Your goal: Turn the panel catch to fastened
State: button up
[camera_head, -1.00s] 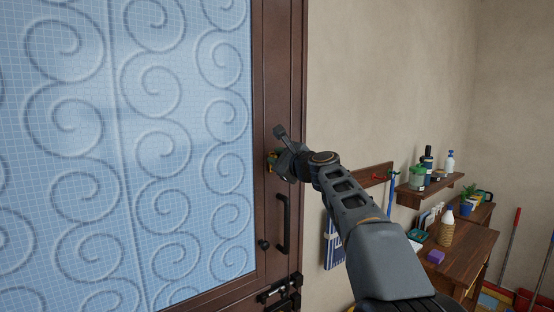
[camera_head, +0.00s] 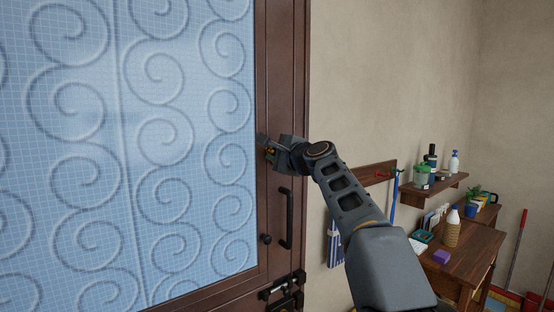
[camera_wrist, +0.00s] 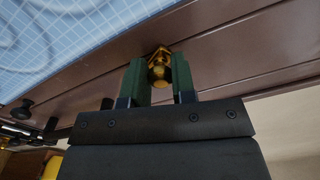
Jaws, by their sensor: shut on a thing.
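The panel catch is a small brass piece (camera_wrist: 159,68) on the brown door frame. In the wrist view it sits between the two green fingers of my gripper (camera_wrist: 159,80), which is shut on it. In the head view my gripper (camera_head: 268,150) is at the door's right stile, above the black handle, and mostly hides the catch. The panel (camera_head: 165,140) is blue patterned glass with raised swirls in the brown frame. I cannot tell the catch's exact angle from these views.
Below the gripper are a black pull handle (camera_head: 287,218), a round black knob (camera_head: 266,239) and a black bolt (camera_head: 284,290). To the right are a wall shelf (camera_head: 430,187) with bottles and a wooden table (camera_head: 467,255) holding several items.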

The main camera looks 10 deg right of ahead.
aim_at(262, 163)
jog(key=n+b, duration=0.1)
jog(key=f+n+b, duration=0.1)
jog(key=n, duration=0.1)
jog(key=shift+s+a, duration=0.15)
jog(key=shift+a, duration=0.2)
jog(key=n+b, duration=0.1)
jog(key=n, duration=0.1)
jog(key=f+n+b, duration=0.1)
jog(key=n+b, duration=0.1)
jog(key=a+n+b, duration=0.1)
jog(key=n, duration=0.1)
jog(key=shift+s+f+n+b, duration=0.2)
jog(key=shift+f+n+b, duration=0.15)
jog(key=shift+f+n, duration=0.05)
jog(key=shift+f+n+b, duration=0.3)
jog(key=shift+n+b, duration=0.4)
jog(key=shift+n, duration=0.5)
jog(key=o, duration=0.9)
jog(key=b+v, duration=0.5)
jog(key=v, duration=0.9)
jog(key=shift+w+f, duration=0.1)
